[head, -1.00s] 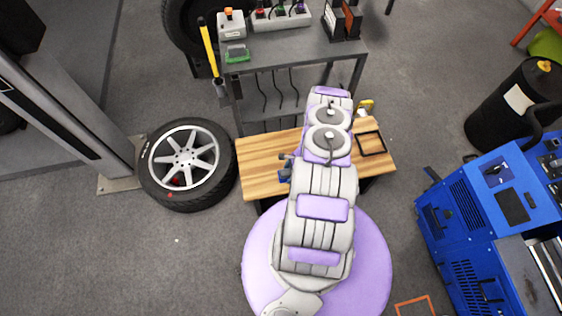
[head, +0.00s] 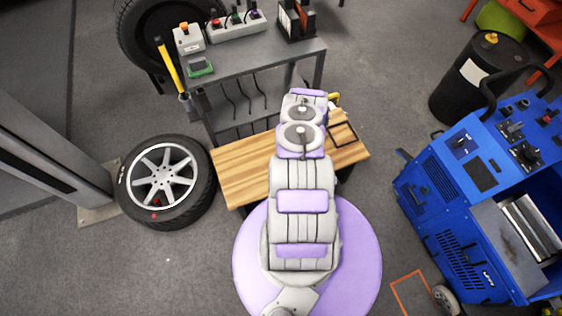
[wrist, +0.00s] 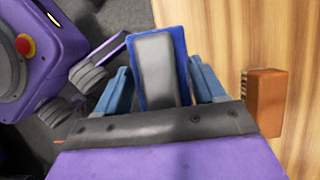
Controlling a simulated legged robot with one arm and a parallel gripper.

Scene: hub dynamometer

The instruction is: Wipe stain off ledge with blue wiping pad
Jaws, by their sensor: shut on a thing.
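In the wrist view, my gripper (wrist: 160,78) has its two blue fingers on either side of a blue pad (wrist: 181,60) with a grey block on its near face. The gripper is shut on this pad and holds it upright in the picture, beside and partly over the wooden top (wrist: 225,35). Whether the pad touches the wood cannot be told. In the head view my arm hides the gripper and pad; the wooden top (head: 240,172) shows on both sides of the arm. No stain can be made out, and which surface is the ledge is unclear.
A brown brush (wrist: 265,100) lies on the wood. A dark square outline (head: 342,134) marks its right part. A grey bench (head: 255,60) with devices stands behind. A wheel (head: 165,182) lies left; a blue machine (head: 470,200) and black drum (head: 480,78) stand right.

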